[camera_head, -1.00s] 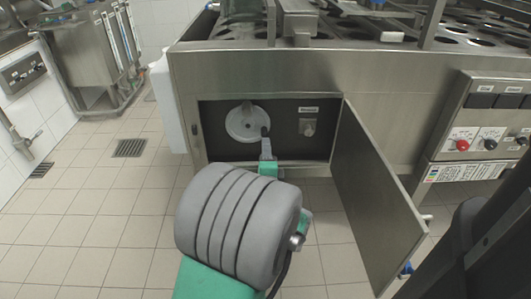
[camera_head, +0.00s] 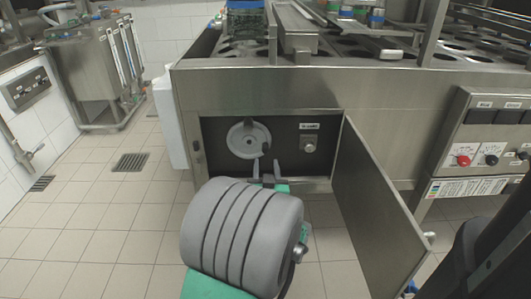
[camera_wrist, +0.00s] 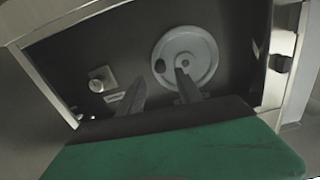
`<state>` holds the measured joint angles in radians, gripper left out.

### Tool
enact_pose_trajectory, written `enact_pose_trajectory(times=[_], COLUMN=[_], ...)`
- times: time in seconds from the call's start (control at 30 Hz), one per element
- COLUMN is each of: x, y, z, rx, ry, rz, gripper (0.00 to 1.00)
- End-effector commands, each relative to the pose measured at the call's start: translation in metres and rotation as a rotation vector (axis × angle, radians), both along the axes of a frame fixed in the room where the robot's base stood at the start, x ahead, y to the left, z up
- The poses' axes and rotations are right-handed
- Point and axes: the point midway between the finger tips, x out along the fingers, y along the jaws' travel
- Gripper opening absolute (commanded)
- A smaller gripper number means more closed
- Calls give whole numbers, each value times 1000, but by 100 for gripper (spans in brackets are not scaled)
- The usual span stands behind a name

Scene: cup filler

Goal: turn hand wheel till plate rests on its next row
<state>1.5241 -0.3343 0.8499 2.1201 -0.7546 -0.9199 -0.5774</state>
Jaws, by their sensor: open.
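The grey hand wheel (camera_head: 240,136) sits in the open cabinet of the machine front. In the wrist view the wheel (camera_wrist: 201,55) shows a dark handle knob (camera_wrist: 160,66) near its rim. My gripper (camera_head: 267,170) is open and empty, with its fingers just below and in front of the wheel. In the wrist view one finger tip of my gripper (camera_wrist: 157,78) overlaps the wheel's face and the other is beside its rim; contact cannot be told. Which part is the plate on the machine top is unclear, and its row cannot be told.
The open cabinet door (camera_head: 370,205) stands out to the right of my arm. A small knob (camera_head: 309,145) is right of the wheel. Perforated rows (camera_head: 460,55) and rails (camera_head: 295,30) lie on top. A control panel (camera_head: 490,135) is at right. Tiled floor is free at left.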

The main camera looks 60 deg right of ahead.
Motion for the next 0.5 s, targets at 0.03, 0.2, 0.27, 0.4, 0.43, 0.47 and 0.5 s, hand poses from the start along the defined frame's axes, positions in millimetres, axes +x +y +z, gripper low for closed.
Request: enact_pose_trajectory(times=[0.03, 0.2, 0.27, 0.4, 0.43, 0.47, 0.5], x=[3, 18, 23, 32, 33, 33, 34], y=[-5, -32, -42, -60, -62, -64, -65], z=[1, 0, 1, 0, 0, 0, 0], rx=[1, 1, 0, 0, 2, 1, 1], ry=[0, -1, -1, -3, -4, -3, -3], rz=[2, 4, 4, 3, 2, 1, 0], gripper=[41, 41, 41, 41, 41, 41, 41])
